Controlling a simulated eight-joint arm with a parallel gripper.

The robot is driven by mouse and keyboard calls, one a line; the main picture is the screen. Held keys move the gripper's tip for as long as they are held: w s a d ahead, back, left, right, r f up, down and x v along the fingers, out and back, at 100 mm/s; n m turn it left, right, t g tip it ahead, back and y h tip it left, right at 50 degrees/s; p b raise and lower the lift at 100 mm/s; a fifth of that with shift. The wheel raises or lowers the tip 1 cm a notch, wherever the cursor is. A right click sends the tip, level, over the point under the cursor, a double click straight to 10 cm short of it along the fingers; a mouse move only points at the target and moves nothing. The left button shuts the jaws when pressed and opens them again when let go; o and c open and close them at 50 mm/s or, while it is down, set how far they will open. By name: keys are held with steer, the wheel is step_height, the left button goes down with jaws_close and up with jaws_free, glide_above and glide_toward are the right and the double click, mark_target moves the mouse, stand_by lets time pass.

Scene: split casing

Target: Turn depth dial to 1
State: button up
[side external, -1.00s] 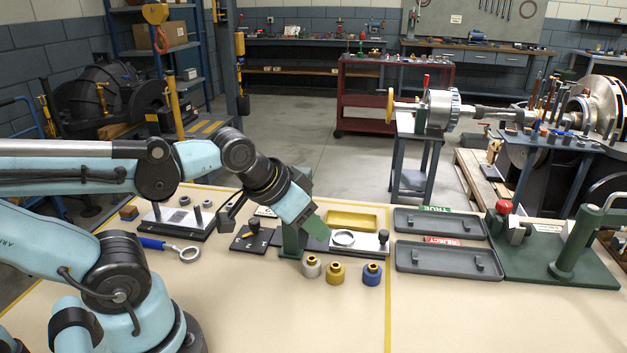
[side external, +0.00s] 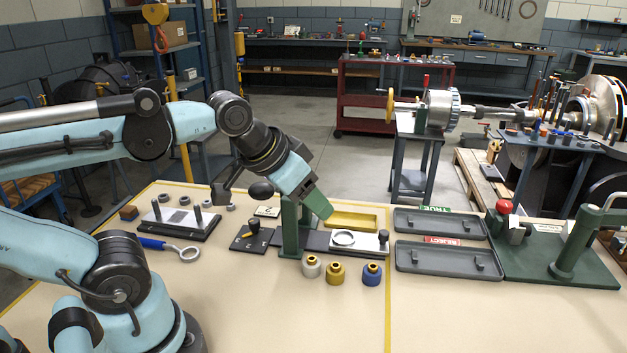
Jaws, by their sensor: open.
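My gripper (side external: 316,206), with green fingers, hangs above the bench just right of the top of a green upright stand (side external: 290,228). It is open, and I see nothing between its fingers. A small black plate with a yellow pointer (side external: 252,233) lies left of the stand's foot; I cannot tell whether it is the depth dial. A dark round knob or disc (side external: 262,190) shows left of the stand's top, below my wrist. A metal ring (side external: 343,238) lies on a pale plate right of the stand.
Silver (side external: 311,267), yellow (side external: 335,273) and blue (side external: 372,274) knobbed pieces stand in front. A yellow tray (side external: 352,221) lies behind the ring. Two grey trays (side external: 440,223) are to the right.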

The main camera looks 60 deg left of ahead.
step_height(320, 180, up, 6)
steer(key=a, duration=0.4)
steer(key=s+a+g, duration=0.1)
steer(key=a, duration=0.3)
steer(key=a+g, duration=0.1)
steer(key=a, duration=0.3)
steer(key=shift+s+y, duration=0.3)
steer(key=shift+s, duration=0.05)
steer(key=s+a, duration=0.5)
steer(key=a, duration=0.4)
glide_toward(253, 220)
steer(key=shift+g, duration=0.3)
steer(key=shift+w+x, duration=0.15)
steer(key=shift+x, duration=2.05)
steer(key=shift+w+x, duration=0.15)
steer(key=shift+x, duration=2)
steer(key=shift+r, duration=0.1)
jaws_close()
